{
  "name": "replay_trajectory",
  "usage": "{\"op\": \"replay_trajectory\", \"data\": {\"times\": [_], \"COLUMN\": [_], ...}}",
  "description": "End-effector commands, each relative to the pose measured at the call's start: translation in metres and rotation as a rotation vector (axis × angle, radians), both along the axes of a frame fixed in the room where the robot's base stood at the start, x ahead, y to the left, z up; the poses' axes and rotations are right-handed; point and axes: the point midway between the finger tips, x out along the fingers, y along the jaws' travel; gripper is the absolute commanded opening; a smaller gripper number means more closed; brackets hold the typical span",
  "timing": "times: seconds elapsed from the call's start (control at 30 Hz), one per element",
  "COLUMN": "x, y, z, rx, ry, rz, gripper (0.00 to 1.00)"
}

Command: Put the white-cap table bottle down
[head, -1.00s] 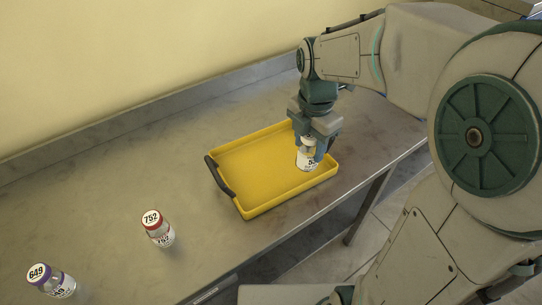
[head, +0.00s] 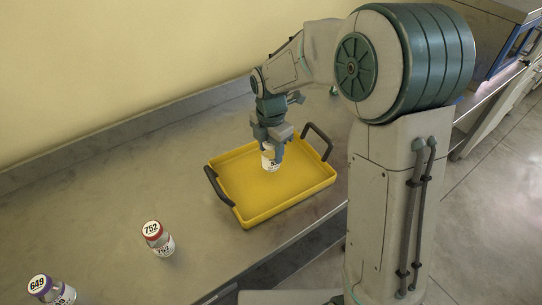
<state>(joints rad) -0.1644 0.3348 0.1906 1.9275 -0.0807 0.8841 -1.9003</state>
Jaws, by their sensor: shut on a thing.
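The white-cap bottle (head: 269,161) is upright in my gripper (head: 271,150), over the back part of the yellow tray (head: 236,213). My gripper points down and is shut on the bottle's upper part, so the fingers hide most of the cap. The label faces the camera, but its number is too small to read surely. I cannot tell whether the bottle's base touches the tray floor. The rest of the tray floor is bare.
A red-cap bottle (head: 158,238) marked 752 and a purple-cap bottle (head: 51,290) marked 649 stand on the metal table (head: 110,200) to the left. The tray has dark handles at both ends. A low ledge runs along the wall behind.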

Motion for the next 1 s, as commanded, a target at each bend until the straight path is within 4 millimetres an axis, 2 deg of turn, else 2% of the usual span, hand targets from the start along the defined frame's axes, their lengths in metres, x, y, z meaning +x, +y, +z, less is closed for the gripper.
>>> {"op": "replay_trajectory", "data": {"times": [0.2, 0.63, 0.67, 0.73, 1.0], "x": [-0.001, -0.001, -0.001, -0.001, -0.001], "y": [0.000, -0.001, -0.001, -0.001, 0.000], "z": [-0.031, -0.040, -0.040, -0.039, -0.038], "rx": [-0.002, -0.001, -0.001, -0.001, -0.001], "ry": [0.005, 0.001, 0.001, 0.001, 0.002], "rz": [0.001, 0.000, 0.000, 0.000, 0.000], "gripper": [0.21, 0.21, 0.49, 0.68, 0.68]}}
